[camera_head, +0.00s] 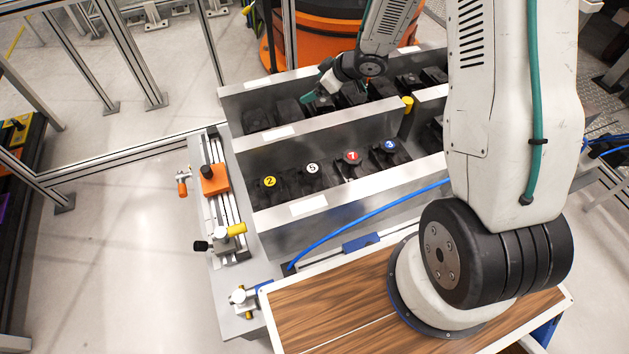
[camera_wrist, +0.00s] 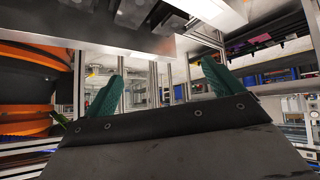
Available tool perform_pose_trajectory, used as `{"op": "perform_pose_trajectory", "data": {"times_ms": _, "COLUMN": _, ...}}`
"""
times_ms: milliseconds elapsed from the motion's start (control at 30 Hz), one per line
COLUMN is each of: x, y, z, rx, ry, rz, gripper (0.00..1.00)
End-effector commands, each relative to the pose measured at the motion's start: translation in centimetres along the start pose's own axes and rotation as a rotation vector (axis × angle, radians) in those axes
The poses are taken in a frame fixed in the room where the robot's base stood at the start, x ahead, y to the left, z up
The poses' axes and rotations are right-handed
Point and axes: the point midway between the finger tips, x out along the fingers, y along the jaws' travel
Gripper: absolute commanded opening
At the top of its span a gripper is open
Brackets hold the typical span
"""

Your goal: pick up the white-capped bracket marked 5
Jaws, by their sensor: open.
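The white-capped bracket marked 5 (camera_head: 312,172) is a dark part in the front row of the metal bin. It stands between the yellow-capped bracket marked 2 (camera_head: 270,184) and the red-capped bracket marked 7 (camera_head: 351,160). My gripper (camera_head: 312,97) is over the back row, behind and apart from the bracket marked 5. In the wrist view its two teal fingers (camera_wrist: 160,75) are spread wide with nothing between them. The marked bracket cannot be made out in the wrist view.
The bin's middle wall (camera_head: 310,142) separates the two rows. A blue-capped bracket (camera_head: 390,149) stands right of the 7. Several dark parts (camera_head: 287,112) fill the back row. A yellow-topped post (camera_head: 407,103) rises by the middle wall. Orange clamps (camera_head: 214,180) sit left.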

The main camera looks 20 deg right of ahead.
Motion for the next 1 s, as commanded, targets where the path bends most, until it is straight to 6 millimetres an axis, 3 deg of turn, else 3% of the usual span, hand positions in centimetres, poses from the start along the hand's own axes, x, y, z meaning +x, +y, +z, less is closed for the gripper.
{"op": "perform_pose_trajectory", "data": {"times_ms": 33, "x": 1.8, "y": -1.3, "z": 1.6, "rx": 0.009, "ry": 0.024, "rz": -0.076, "gripper": 0.92}}
{"op": "perform_pose_trajectory", "data": {"times_ms": 200, "x": 5.6, "y": -6.8, "z": 5.7, "rx": 0.051, "ry": 0.139, "rz": -0.355, "gripper": 0.92}}
{"op": "perform_pose_trajectory", "data": {"times_ms": 367, "x": 6.9, "y": -11.9, "z": 9.9, "rx": 0.127, "ry": 0.241, "rz": -0.617, "gripper": 0.92}}
{"op": "perform_pose_trajectory", "data": {"times_ms": 600, "x": 8.4, "y": -7.4, "z": 19.3, "rx": -0.019, "ry": 0.255, "rz": -0.672, "gripper": 0.92}}
{"op": "perform_pose_trajectory", "data": {"times_ms": 700, "x": 8.7, "y": -6.5, "z": 21.6, "rx": -0.059, "ry": 0.254, "rz": -0.680, "gripper": 0.92}}
{"op": "perform_pose_trajectory", "data": {"times_ms": 833, "x": 9.2, "y": -6.5, "z": 22.5, "rx": -0.080, "ry": 0.253, "rz": -0.686, "gripper": 0.92}}
{"op": "perform_pose_trajectory", "data": {"times_ms": 1000, "x": 10.6, "y": -7.8, "z": 22.1, "rx": -0.083, "ry": 0.253, "rz": -0.687, "gripper": 0.92}}
